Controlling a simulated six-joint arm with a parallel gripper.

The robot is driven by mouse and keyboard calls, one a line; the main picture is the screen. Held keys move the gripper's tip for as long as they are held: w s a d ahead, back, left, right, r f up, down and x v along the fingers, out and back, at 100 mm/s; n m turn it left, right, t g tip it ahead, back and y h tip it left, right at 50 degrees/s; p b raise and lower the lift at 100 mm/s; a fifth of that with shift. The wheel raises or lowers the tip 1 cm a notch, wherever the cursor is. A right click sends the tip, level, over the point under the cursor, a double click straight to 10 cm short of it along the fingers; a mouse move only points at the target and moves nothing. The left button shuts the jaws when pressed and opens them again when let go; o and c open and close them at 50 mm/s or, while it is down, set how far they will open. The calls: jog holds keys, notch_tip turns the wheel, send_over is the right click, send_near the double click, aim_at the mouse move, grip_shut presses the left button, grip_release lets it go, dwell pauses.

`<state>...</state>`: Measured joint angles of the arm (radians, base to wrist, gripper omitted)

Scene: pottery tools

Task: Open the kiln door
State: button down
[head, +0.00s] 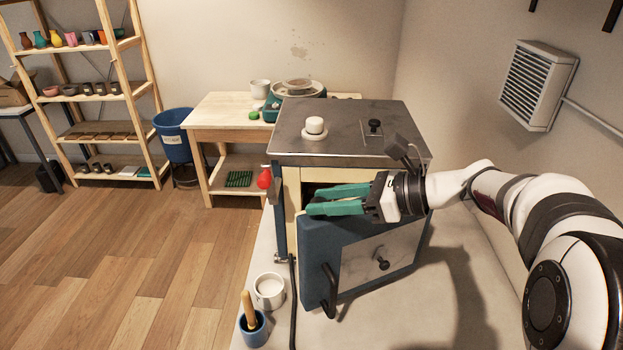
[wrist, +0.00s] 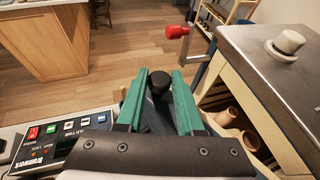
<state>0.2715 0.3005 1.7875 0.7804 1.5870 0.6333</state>
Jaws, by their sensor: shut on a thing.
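The kiln (head: 290,148) stands on the pale table with its blue door (head: 318,240) swung partly open. The door's left side stands away from the kiln body, with a dark gap above it. A black handle (head: 330,290) is low on the door's left front. My gripper (head: 310,199) lies across the door's top, teal fingers pointing left. In the wrist view my fingers (wrist: 158,80) close on a black round-topped part (wrist: 158,84), above something dark blue. I cannot tell whether this part is the door handle. Pots (wrist: 228,117) show inside the kiln.
A white cup (head: 269,290) and a blue cup (head: 252,328) with a wooden-handled tool stand left of the door. A black cable runs beside them. A control box (wrist: 60,140) is at lower left in the wrist view. The table right of the door is bare.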

jog(key=s+d+n+g, duration=0.5)
jog(key=s+d+g, duration=0.1)
jog(key=s+d, duration=0.2)
jog(key=shift+s+d+n+g+y, duration=0.15)
jog(key=shift+d+n+g+y, duration=0.2)
jog(key=shift+d, duration=0.5)
jog(key=c, duration=0.5)
grip_release()
jog(key=shift+c, duration=0.2)
